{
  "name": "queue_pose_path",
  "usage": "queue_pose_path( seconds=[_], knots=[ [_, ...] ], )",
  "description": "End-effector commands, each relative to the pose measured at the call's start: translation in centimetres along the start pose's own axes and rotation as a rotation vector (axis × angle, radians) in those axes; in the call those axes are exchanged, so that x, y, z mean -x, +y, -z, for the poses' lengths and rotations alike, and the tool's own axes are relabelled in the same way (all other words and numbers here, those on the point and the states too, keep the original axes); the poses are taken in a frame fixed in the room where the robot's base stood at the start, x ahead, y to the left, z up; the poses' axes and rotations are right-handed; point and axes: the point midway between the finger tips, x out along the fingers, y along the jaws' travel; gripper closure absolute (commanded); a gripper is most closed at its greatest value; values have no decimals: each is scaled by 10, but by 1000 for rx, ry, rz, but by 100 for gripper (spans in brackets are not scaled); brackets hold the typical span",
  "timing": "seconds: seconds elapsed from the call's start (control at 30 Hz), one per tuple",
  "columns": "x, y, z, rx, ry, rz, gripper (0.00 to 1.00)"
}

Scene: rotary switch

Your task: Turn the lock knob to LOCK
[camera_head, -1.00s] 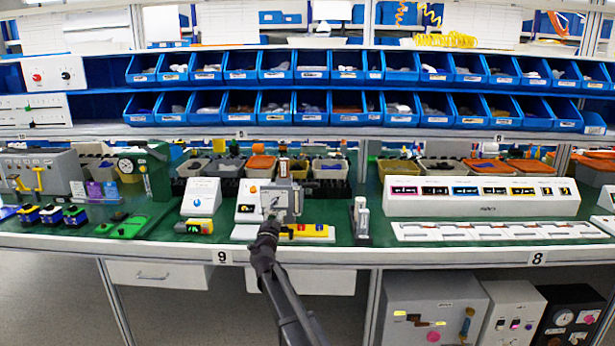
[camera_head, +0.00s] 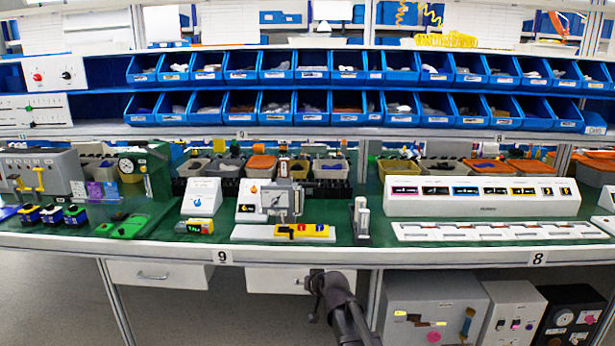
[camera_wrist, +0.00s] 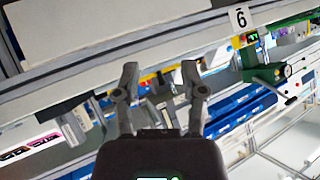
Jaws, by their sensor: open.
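The labels are too small to read, so I cannot tell which knob is the lock knob. A small white panel with an orange knob (camera_head: 253,189) stands on the bench, partly behind a grey metal plate (camera_head: 287,200). To its left is a white panel with a blue knob (camera_head: 198,204). Below the bench at right, a grey box (camera_head: 432,310) carries several coloured controls. My gripper (camera_head: 316,279) is below and in front of the bench edge, clear of all knobs. In the wrist view my gripper (camera_wrist: 159,80) is open, with nothing between its fingers.
The bench front edge (camera_head: 400,264) lies just above my gripper, with drawers (camera_head: 160,275) under it. A two-post stand (camera_head: 361,218) stands right of the plate. A long white panel (camera_head: 483,197) is at right. Blue bins (camera_head: 309,106) line the shelf behind.

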Motion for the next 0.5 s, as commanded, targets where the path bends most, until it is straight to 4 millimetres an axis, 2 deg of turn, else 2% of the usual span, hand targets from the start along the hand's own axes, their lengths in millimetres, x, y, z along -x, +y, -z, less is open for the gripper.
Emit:
queue_pose_path(
  seconds=[0.03,0.17,0.3,0.5],
  knots=[
    [13,9,-17,4,-56,-19,46],
    [40,33,-57,9,-215,-74,46],
    [74,59,-99,-1,-386,-145,46],
    [126,90,-150,-34,-605,-253,46]
  ],
)
